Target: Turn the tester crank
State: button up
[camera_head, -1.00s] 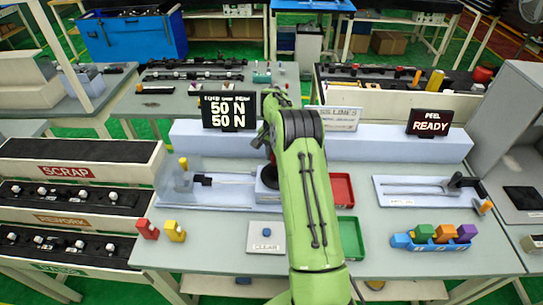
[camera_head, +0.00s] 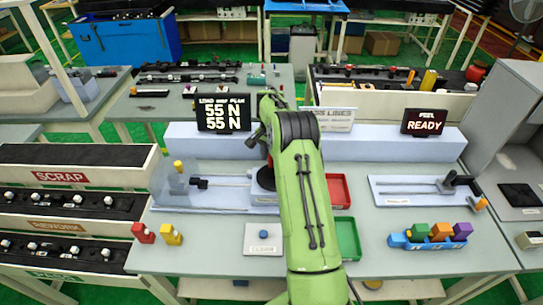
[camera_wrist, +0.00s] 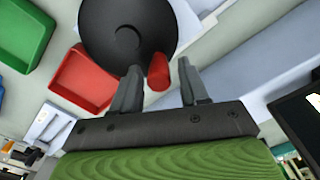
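The tester crank shows in the wrist view as a dark round disc (camera_wrist: 125,32) with a red handle (camera_wrist: 158,74) at its edge. My gripper (camera_wrist: 159,66) has its two fingers apart, with the red handle between them. The handle is close to the left finger, and a gap shows to the right finger; I cannot tell whether the left finger touches it. The tester's display (camera_head: 224,113) reads 55 N on both lines.
A red tray (camera_head: 340,191) and a green tray (camera_head: 348,240) lie right of my arm. A second fixture (camera_head: 425,190) stands further right, its display (camera_head: 425,122) reading READY. A blue holder with coloured blocks (camera_head: 430,240) sits at the front right. Red and yellow pieces stand at the left.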

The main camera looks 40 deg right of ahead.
jog(key=shift+o, duration=0.2)
notch_tip(320, 180, up, 16)
jog(key=p, duration=0.2)
jog(key=shift+f, duration=0.1)
dwell(0.4)
jog(key=s+a+r+n+t+h+b, duration=0.1)
jog(key=s+a+r+n+t+b, duration=0.15)
jog(key=s+a+r+n, duration=0.85)
jog(key=s+a+f+n+t, duration=0.1)
jog(key=s+a+f, duration=0.2)
jog(key=s+a, duration=0.4)
jog(key=s+a+f+n+t+y, duration=0.1)
jog(key=s+a, duration=0.5)
jog(key=s, duration=0.7)
notch_tip(320, 180, down, 2)
jog(key=shift+a+f+n+t, duration=0.1)
jog(key=shift+a+n+t, duration=0.3)
jog(key=shift+t, duration=0.15)
